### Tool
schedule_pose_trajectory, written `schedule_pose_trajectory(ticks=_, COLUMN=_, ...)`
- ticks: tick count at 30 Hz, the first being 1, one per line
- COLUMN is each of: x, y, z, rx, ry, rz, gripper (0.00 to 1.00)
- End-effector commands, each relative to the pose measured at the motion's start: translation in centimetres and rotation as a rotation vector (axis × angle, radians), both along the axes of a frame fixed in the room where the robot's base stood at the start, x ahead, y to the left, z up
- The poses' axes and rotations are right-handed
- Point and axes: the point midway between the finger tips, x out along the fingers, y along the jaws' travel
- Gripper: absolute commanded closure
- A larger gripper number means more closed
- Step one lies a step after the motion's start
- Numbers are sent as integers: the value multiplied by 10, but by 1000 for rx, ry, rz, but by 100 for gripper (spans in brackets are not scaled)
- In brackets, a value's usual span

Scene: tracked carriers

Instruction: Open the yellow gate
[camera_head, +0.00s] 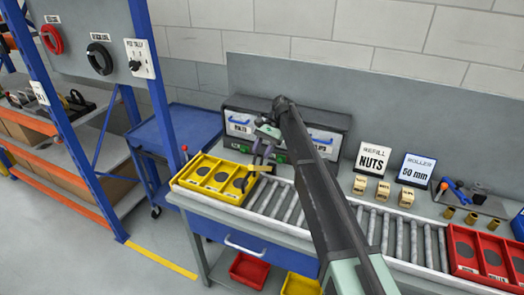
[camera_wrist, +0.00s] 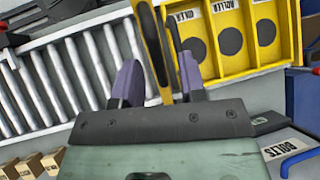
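The yellow gate (camera_head: 260,168) shows in the head view as a short yellow bar at the left end of the roller track, beside the yellow carrier tray (camera_head: 213,158). In the wrist view the gate (camera_wrist: 152,42) is a long yellow bar with a dark stripe, running down between my two purple fingers. My gripper (camera_head: 262,158) is over the gate; it also shows in the wrist view (camera_wrist: 160,85). The fingers stand apart, one on each side of the bar, with small gaps visible. The gate's lower end is hidden behind my gripper's palm.
The roller track (camera_head: 375,228) runs right to a red carrier (camera_head: 484,252). Behind stand a dark drawer unit (camera_head: 335,122), a NUTS sign (camera_head: 373,158) and a ROLLER sign (camera_head: 413,170). Several small tan blocks (camera_head: 383,191) sit behind the track. A blue cart (camera_head: 185,128) stands left.

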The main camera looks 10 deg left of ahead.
Motion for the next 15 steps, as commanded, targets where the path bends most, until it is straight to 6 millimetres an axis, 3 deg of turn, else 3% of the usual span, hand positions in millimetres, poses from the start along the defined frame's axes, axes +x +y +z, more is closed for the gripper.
schedule_pose_trajectory(ticks=8, x=0, y=0, z=33, rx=0, ry=0, rz=0, gripper=62)
schedule_pose_trajectory(ticks=15, x=0, y=0, z=99, rx=0, ry=0, rz=0, gripper=62)
